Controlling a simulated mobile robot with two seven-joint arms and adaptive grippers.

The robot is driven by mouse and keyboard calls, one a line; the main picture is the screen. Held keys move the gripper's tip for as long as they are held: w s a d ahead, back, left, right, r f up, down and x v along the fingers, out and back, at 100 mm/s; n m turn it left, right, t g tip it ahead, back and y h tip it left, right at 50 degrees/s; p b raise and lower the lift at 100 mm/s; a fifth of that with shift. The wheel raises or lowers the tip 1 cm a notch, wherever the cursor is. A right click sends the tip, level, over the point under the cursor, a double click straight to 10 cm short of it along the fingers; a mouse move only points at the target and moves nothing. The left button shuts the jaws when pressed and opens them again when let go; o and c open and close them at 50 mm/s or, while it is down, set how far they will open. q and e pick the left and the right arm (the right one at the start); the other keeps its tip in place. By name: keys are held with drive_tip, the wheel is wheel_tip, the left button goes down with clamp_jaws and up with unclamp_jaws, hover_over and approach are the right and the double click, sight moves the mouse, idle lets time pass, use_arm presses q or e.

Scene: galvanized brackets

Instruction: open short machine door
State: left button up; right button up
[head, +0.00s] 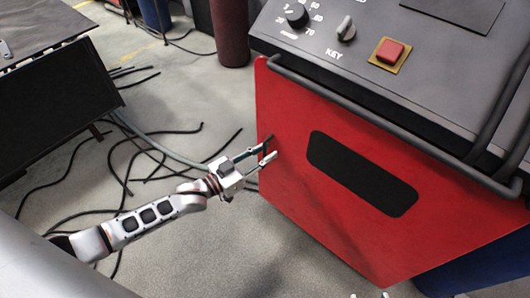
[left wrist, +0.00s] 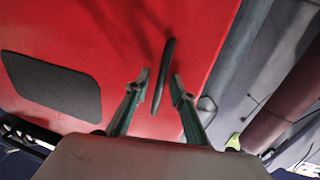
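The short machine's red door (head: 310,220) has a dark rounded panel (head: 362,172) and stands below the grey control top. I cannot tell whether it is fully shut. A thin dark bar handle (left wrist: 166,70) stands out from the door near its left edge in the head view. My left gripper (head: 269,150) is at this handle, and its fingers are apart. In the left wrist view the fingertips (left wrist: 160,82) lie on either side of the handle's lower part, with gaps visible. At the head view's bottom edge, two separated pale tips look like my right gripper (head: 369,295); the rest is hidden.
The control top (head: 400,60) carries knobs, a red button (head: 390,51) and a dark rail (head: 370,112) above the door. Black cables (head: 150,165) lie on the concrete floor at left. A dark table (head: 50,95) stands far left, and a dark red cylinder (head: 230,30) behind.

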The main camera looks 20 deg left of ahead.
use_arm(q)
clamp_jaws()
drive_tip(key=shift+s, duration=0.15)
